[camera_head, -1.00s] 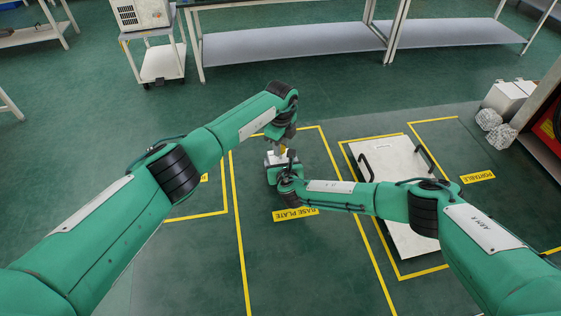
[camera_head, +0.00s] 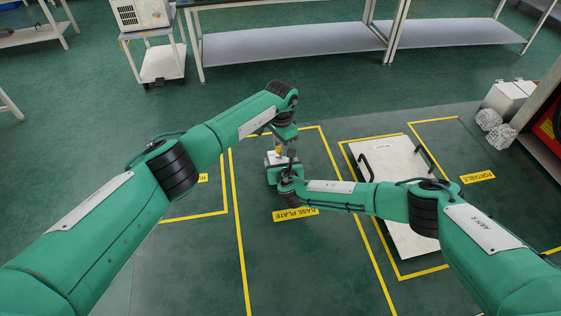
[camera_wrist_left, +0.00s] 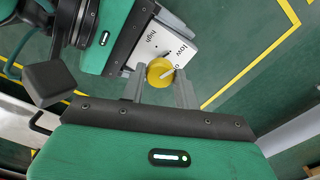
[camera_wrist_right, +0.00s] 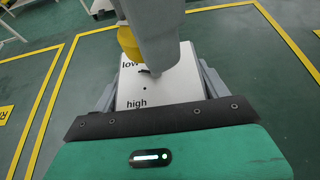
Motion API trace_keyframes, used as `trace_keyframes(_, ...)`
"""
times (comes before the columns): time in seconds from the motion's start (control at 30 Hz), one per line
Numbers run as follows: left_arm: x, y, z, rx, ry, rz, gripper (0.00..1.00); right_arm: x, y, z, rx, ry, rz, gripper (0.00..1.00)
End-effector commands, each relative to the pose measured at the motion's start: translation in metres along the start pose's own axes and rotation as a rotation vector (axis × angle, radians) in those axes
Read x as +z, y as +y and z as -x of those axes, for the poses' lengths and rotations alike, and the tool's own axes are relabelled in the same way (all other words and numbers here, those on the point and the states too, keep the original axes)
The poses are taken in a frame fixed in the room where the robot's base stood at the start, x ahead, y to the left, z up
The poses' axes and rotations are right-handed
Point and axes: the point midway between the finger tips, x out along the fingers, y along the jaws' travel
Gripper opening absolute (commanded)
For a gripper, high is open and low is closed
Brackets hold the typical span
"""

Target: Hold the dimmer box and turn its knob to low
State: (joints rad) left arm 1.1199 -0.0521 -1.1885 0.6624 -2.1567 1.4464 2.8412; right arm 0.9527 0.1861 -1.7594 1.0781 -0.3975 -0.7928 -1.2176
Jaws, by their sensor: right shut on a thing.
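The dimmer box (camera_head: 267,162) is a small pale box with a yellow knob, held above the floor in the middle of the head view. My right gripper (camera_wrist_right: 158,82) is shut on the box, one finger on each side. The box's white face (camera_wrist_right: 165,92) reads "low" and "high". In the left wrist view the yellow knob (camera_wrist_left: 160,72) is between the fingertips of my left gripper (camera_wrist_left: 160,80), with small gaps beside it, so the gripper looks open around it. A third label is partly hidden by the knob. I cannot tell exactly where the knob points.
A white panel with black handles (camera_head: 385,170) lies on the floor at right. Yellow tape lines and a "BASE PLATE" label (camera_head: 296,214) mark the floor. A trolley (camera_head: 160,62) and a long bench shelf (camera_head: 290,46) stand at the back. The floor around the box is free.

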Motion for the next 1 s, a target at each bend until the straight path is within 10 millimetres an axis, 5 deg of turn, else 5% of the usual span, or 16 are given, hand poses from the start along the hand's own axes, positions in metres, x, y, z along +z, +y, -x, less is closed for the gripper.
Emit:
trace_keyframes(0.1, 0.0, 0.0, 0.001, 0.0, 0.001, -0.01, 0.52, -0.001, 0.001, 0.0, 0.001, 0.001, 0.0, 0.47)
trace_keyframes(0.43, 0.0, 0.0, 0.004, 0.0, 0.0, -0.012, 0.52, 0.0, 0.001, 0.0, 0.001, 0.001, 0.0, 0.47)
trace_keyframes(1.0, 0.0, -0.001, 0.06, -0.001, 0.0, -0.013, 0.52, 0.0, 0.001, 0.0, 0.001, 0.001, 0.0, 0.47)
